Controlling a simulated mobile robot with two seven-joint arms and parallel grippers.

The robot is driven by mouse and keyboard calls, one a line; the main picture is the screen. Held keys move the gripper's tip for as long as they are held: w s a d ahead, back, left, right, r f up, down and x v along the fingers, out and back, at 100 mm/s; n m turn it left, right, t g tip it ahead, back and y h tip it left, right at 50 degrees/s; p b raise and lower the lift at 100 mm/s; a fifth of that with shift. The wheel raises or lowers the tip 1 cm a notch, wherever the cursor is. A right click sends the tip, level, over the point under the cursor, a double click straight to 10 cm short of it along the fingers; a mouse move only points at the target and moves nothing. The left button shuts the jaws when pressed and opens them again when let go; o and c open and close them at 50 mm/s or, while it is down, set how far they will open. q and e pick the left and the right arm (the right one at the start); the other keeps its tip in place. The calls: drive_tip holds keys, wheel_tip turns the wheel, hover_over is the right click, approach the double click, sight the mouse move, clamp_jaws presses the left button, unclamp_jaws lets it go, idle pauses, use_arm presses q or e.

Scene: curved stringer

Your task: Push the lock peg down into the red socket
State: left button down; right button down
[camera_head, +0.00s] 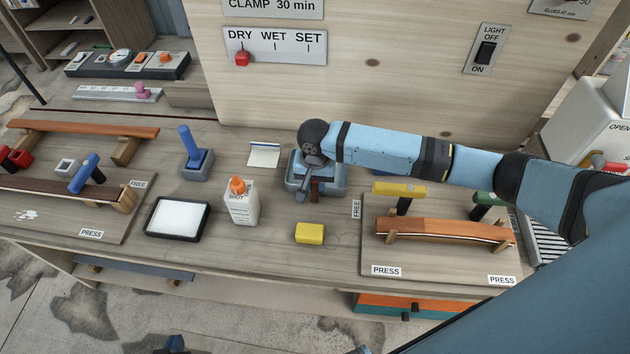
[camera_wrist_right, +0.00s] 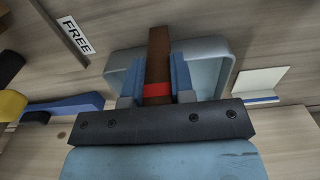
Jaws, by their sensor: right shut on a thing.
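My right gripper (camera_head: 317,178) reaches down over a grey-blue open tray (camera_head: 338,183). In the right wrist view, its blue fingers (camera_wrist_right: 160,80) are shut on a brown bar with a red band (camera_wrist_right: 158,45), which stands over the tray (camera_wrist_right: 125,62). Whether the bar touches the tray's bottom is hidden. A red block (camera_head: 20,158) sits at the far left edge; I cannot tell whether it is the red socket. I cannot pick out the lock peg with certainty. A small dark and blue part at the bottom edge may be my left gripper (camera_head: 174,345); its fingers are unclear.
A blue-handled tool stands in a block (camera_head: 196,165). A white bottle with an orange cap (camera_head: 241,205), a dark-rimmed white pad (camera_head: 177,217) and a yellow block (camera_head: 309,233) stand nearby. Clamped curved strips lie at left (camera_head: 60,193) and right (camera_head: 440,231). My right arm spans the right side.

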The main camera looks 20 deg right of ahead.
drive_tip(key=shift+f, duration=0.15)
drive_tip(key=c, duration=1)
unclamp_jaws()
